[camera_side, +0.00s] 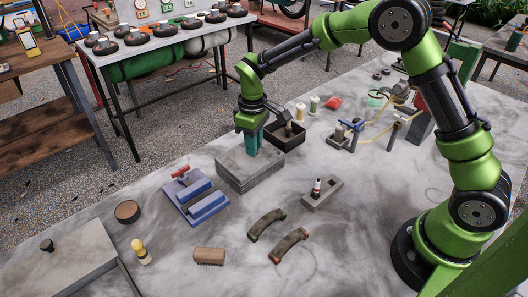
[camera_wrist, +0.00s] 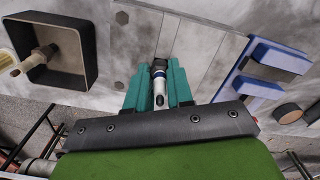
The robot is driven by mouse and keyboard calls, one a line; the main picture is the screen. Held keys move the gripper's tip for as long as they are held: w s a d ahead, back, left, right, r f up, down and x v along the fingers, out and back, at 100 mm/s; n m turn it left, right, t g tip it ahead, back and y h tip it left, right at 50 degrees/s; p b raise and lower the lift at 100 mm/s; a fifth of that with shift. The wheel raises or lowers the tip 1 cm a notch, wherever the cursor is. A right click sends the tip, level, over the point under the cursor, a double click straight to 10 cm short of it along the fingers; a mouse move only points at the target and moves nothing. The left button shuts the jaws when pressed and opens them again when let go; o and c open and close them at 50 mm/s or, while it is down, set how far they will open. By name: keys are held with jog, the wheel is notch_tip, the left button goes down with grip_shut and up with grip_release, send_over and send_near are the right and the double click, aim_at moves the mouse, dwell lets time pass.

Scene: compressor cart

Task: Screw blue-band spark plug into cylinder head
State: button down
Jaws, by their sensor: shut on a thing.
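The blue-band spark plug (camera_wrist: 159,88), white with a dark blue band, is held between the teal fingers of my gripper (camera_wrist: 158,98) in the wrist view. In the side view my gripper (camera_side: 252,146) points down onto the grey block that looks like the cylinder head (camera_side: 250,172), and the fingers hide the plug there. The block's top with hex bolt heads also shows in the wrist view (camera_wrist: 120,50). The plug's lower end is at or over the block top; I cannot tell whether it sits in a hole.
A dark open box (camera_side: 290,139) stands close behind the block at right. A blue vise (camera_side: 197,198) lies to its front left. A grey holder (camera_side: 322,194) with a red-marked plug (camera_side: 317,187) is at right. Curved shoes (camera_side: 265,223) and a brush (camera_side: 209,256) lie in front.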

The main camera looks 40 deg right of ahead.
dwell(0.3)
jog(key=m, duration=0.5)
jog(key=shift+m, duration=2.3)
jog(key=m, duration=0.4)
jog(key=shift+m, duration=0.3)
jog(key=c, duration=1.2)
grip_release()
